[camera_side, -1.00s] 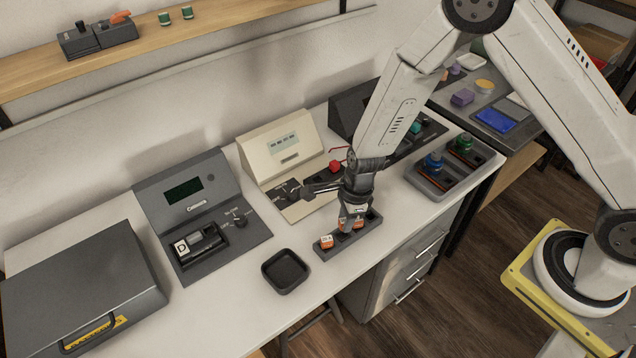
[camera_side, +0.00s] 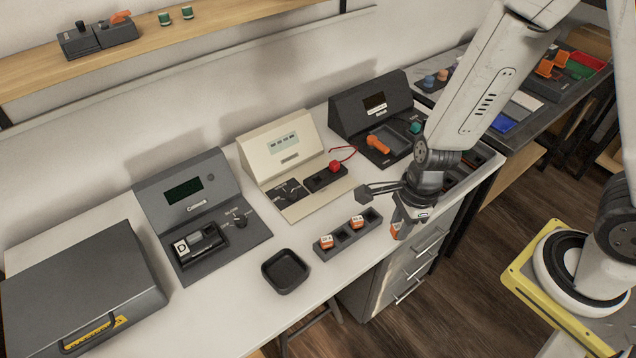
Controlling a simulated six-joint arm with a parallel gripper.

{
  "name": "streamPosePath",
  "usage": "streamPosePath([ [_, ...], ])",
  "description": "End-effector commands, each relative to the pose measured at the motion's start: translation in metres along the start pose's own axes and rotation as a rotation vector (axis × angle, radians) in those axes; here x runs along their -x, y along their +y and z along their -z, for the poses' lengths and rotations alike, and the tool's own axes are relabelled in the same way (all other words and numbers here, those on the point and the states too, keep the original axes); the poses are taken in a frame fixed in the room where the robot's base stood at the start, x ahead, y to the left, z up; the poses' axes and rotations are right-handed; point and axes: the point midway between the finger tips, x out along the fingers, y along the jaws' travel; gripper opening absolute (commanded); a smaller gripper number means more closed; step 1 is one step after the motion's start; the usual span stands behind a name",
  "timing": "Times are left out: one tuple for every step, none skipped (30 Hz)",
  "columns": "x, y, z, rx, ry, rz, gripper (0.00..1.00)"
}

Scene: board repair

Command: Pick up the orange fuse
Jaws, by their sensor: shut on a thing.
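My gripper (camera_side: 400,226) is shut on an orange fuse (camera_side: 396,231), which it holds to the right of the dark fuse rack (camera_side: 349,246), near the front edge of the bench. The held fuse shows as a small orange block below the fingers, partly covered by them. The rack holds two other orange fuses with white tops, one at its left end (camera_side: 326,241) and one right of the middle (camera_side: 357,222). Empty slots show between them and at the right end.
A small black tray (camera_side: 285,290) stands left of the rack. Behind stand a cream tester (camera_side: 275,138) with a red plug (camera_side: 334,166), a grey tester (camera_side: 183,168) and a dark console (camera_side: 350,115) with an orange handle (camera_side: 378,146). A grey case (camera_side: 80,280) lies far left.

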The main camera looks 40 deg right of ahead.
Motion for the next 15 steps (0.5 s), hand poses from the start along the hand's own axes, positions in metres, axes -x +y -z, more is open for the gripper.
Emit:
streamPosePath([
  [0.0022,0.0029,0.0016,0.001,-0.001,0.001,0.0],
  [0.0031,0.0044,0.0025,0.0,-0.001,0.001,0.0],
  [0.004,0.006,0.0035,0.0,-0.001,0.001,0.0],
  [0.0046,0.0069,0.0041,0.0,-0.001,0.001,0.0],
  [0.0051,0.0078,0.0046,0.0,0.0,0.0,0.0],
  [0.0056,0.0088,0.0052,-0.001,0.0,0.0,0.0],
  [0.0059,0.0093,0.0056,-0.001,0.0,0.0,0.0],
  [0.0061,0.0098,0.0058,-0.001,0.0,0.0,0.0],
  [0.0063,0.0101,0.0061,-0.001,0.0,0.0,0.0],
  [0.0064,0.0103,0.0062,0.0,0.0,0.0,0.0],
  [0.0065,0.0104,0.0062,0.0,0.0,0.0,0.0],
  [0.0065,0.0104,0.0062,0.0,0.0,0.0,0.0],
  [0.0065,0.0104,0.0062,0.0,0.0,0.0,0.0],
  [0.0064,0.0103,0.0062,0.0,0.0,0.0,0.0],
  [0.0064,0.0103,0.0062,0.0,0.0,0.0,0.0],
])
